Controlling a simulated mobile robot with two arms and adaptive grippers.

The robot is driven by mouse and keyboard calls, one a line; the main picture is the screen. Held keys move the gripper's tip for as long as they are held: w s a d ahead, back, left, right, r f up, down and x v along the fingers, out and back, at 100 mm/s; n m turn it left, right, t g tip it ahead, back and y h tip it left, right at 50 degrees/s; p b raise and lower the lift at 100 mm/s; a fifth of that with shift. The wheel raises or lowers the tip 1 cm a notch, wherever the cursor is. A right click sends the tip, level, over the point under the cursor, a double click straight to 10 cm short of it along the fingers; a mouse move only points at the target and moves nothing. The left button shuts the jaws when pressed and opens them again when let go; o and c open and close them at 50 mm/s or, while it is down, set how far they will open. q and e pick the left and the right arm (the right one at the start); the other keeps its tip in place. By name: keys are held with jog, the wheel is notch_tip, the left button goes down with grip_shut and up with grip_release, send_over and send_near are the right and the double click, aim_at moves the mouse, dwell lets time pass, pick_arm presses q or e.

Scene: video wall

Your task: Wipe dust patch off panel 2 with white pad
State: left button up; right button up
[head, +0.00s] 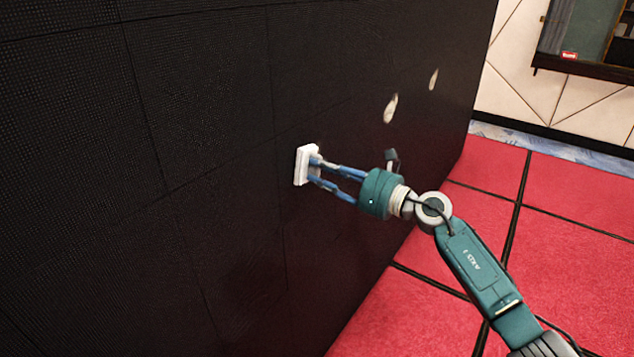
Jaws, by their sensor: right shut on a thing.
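My right gripper (314,170) is shut on a white pad (302,165). The pad is held flat at the face of the black video wall (200,100), near a panel seam; whether it touches cannot be told for sure. Two pale dust patches show on the wall to the right of the pad: a larger one (390,108) and a smaller one (433,79) farther along. No patch shows around the pad, and what is behind it is hidden. No panel numbers are visible. My left gripper is not in view.
The wall has thin seams between its panels. The floor is red tiles (570,180) with dark joints, clear to the right of the wall. A cream wall (520,60) with a dark-framed board (585,40) stands at the back right.

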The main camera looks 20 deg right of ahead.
jog(key=w+d+b, duration=0.5)
jog(key=d+b, duration=0.1)
jog(key=b, duration=0.2)
jog(key=shift+d, duration=0.25)
dwell(0.4)
